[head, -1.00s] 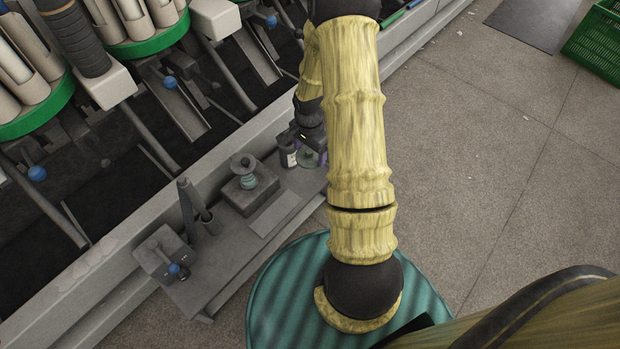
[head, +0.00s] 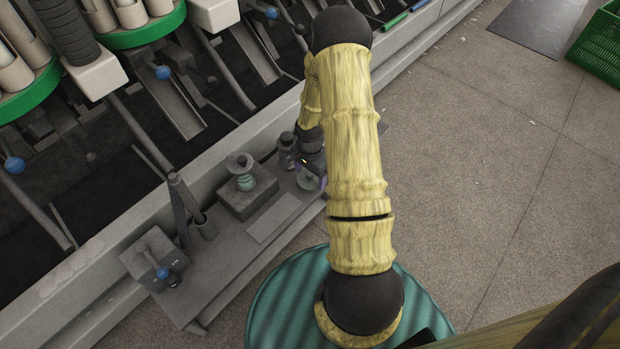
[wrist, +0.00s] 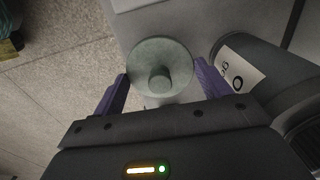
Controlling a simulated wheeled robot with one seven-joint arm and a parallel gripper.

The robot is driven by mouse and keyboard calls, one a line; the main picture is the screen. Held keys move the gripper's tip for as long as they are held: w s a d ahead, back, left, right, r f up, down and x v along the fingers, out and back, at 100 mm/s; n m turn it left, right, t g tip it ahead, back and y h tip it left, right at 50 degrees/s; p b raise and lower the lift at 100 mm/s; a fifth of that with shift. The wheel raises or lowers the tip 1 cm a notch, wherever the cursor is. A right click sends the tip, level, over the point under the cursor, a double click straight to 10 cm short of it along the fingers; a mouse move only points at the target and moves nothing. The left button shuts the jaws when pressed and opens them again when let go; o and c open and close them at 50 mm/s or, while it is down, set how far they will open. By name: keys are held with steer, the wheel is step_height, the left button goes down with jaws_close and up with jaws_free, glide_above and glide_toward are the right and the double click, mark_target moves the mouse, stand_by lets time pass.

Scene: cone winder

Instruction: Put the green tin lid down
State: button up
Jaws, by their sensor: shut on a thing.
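The green tin lid (wrist: 160,62) shows in the wrist view as a pale grey-green disc with a round knob in its middle. My gripper (wrist: 160,88) has its purple fingers on either side of the lid and is shut on it. In the head view the lid (head: 308,181) is a small pale disc below my gripper (head: 312,170), by the right end of the grey bench, partly hidden by my arm. I cannot tell whether the lid touches the bench top.
A dark labelled jar (wrist: 262,75) stands close to the right finger. On the grey bench (head: 225,255) are a block with a greenish spool-like piece (head: 245,180), an upright tube (head: 203,226) and a box with a blue knob (head: 155,262). The winding machine runs behind. A green crate (head: 600,45) is far right.

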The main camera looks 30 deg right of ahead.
mark_target(310, 173)
steer(key=shift+f, duration=0.85)
steer(key=shift+f, duration=0.15)
steer(key=o, duration=1)
step_height(310, 173, up, 12)
steer(key=p, duration=0.7)
steer(key=shift+r, duration=0.2)
